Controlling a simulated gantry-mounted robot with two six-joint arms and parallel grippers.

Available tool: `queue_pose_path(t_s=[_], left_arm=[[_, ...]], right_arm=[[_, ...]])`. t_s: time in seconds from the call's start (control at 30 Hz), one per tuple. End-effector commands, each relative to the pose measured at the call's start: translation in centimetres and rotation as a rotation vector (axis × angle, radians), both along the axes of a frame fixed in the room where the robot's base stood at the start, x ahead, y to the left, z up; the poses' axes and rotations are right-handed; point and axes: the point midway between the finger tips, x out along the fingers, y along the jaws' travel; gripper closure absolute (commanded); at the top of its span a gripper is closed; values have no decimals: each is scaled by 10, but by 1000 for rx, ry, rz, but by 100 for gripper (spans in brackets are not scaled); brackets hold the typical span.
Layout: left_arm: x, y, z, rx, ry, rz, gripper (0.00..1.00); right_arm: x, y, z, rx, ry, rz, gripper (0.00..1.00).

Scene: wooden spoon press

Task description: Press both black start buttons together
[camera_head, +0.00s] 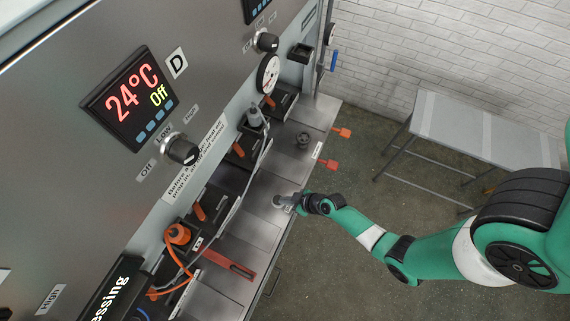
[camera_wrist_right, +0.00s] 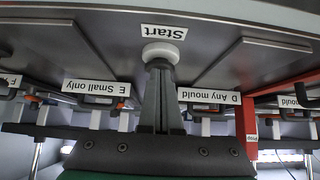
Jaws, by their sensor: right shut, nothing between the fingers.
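My right gripper (camera_head: 290,202) reaches in from the right over the metal bench. Its fingers (camera_wrist_right: 160,72) are shut with nothing between them. In the right wrist view the fingertips overlap a round, pale button-like disc (camera_wrist_right: 164,52) beside a label reading "Start" (camera_wrist_right: 162,31). They look close to or touching it; I cannot tell whether it is pressed. The disc looks white or grey here, not black. A dark round button-like piece (camera_head: 304,139) sits farther back on the bench, apart from my gripper. My left gripper is not in view.
A grey control panel (camera_head: 130,100) with displays and knobs runs along the left. A grey table (camera_head: 480,130) stands behind open floor.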

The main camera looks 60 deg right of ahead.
Motion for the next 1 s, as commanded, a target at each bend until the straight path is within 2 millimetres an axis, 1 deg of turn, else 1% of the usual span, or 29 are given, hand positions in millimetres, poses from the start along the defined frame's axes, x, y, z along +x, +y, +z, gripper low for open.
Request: queue_pose_path(t_s=[0.1, 0.4, 0.47, 0.8, 0.9, 1.0], left_arm=[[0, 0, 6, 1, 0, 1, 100], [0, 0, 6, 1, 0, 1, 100], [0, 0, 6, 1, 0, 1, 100], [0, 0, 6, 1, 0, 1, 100], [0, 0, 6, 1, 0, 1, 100], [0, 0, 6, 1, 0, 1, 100]], right_arm=[[-2, 1, -2, 1, 5, 1, 100], [-1, 1, 0, 1, 3, 1, 100], [-1, 1, 4, 0, 3, 1, 100], [0, 0, 43, -1, 0, 1, 100], [0, 0, 49, 0, 1, 0, 100], [0, 0, 50, -1, 1, -1, 100]])
